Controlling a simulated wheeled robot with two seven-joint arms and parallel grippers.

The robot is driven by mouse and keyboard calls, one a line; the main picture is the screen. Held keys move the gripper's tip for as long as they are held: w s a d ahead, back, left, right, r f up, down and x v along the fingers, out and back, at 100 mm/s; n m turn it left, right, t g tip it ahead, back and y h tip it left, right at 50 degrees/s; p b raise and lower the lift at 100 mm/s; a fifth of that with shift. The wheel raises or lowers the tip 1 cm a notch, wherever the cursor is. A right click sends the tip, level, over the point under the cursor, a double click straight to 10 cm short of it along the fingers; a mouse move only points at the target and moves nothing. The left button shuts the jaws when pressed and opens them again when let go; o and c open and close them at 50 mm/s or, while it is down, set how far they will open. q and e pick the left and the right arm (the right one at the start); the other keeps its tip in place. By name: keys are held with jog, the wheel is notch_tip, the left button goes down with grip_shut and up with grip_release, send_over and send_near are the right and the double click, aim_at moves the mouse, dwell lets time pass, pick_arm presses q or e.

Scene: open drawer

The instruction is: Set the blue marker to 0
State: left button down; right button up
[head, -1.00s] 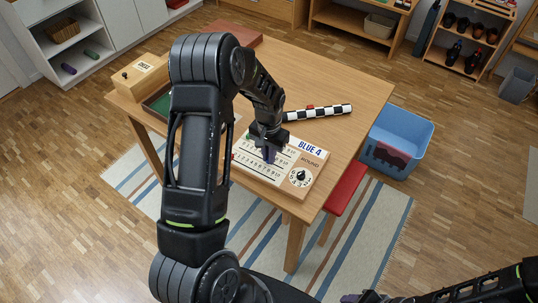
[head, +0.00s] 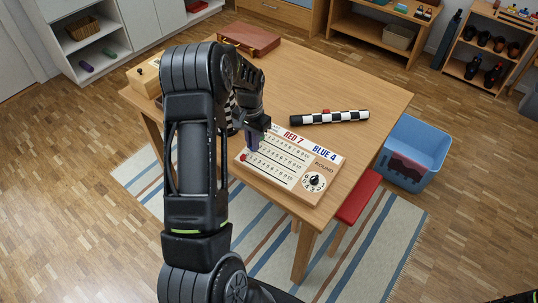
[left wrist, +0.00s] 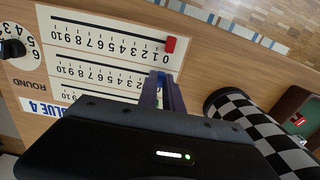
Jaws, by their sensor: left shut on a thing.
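The wooden scoreboard (head: 322,163) lies on the table, with printed number rows, a round dial and the cards "RED 7" and "BLUE 4". My left gripper (head: 252,148) is low over its left end. In the left wrist view, my left gripper (left wrist: 165,88) is shut on the blue marker (left wrist: 160,78), of which only a little shows between the fingertips. The blue marker is near the 0 end of the second row; the fingers cover its exact number. The red marker (left wrist: 170,44) stands at 0 on the neighbouring row. My right gripper is out of view.
A black-and-white checkered roll (head: 330,117) lies behind the board. Another checkered cylinder (left wrist: 240,112) is close beside my left gripper in the wrist view. A brown case (head: 249,39) lies at the table's far edge. A blue bin (head: 416,150) stands on the floor.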

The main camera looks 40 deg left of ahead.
pick_arm(q)
jog(key=shift+a, duration=0.3)
jog(key=c, duration=1.5)
grip_release()
jog(key=shift+r, duration=0.1)
notch_tip(320, 180, up, 8)
jog(key=shift+f+b, duration=0.15)
jog(key=shift+b, duration=0.4)
jog(key=shift+s, duration=0.1)
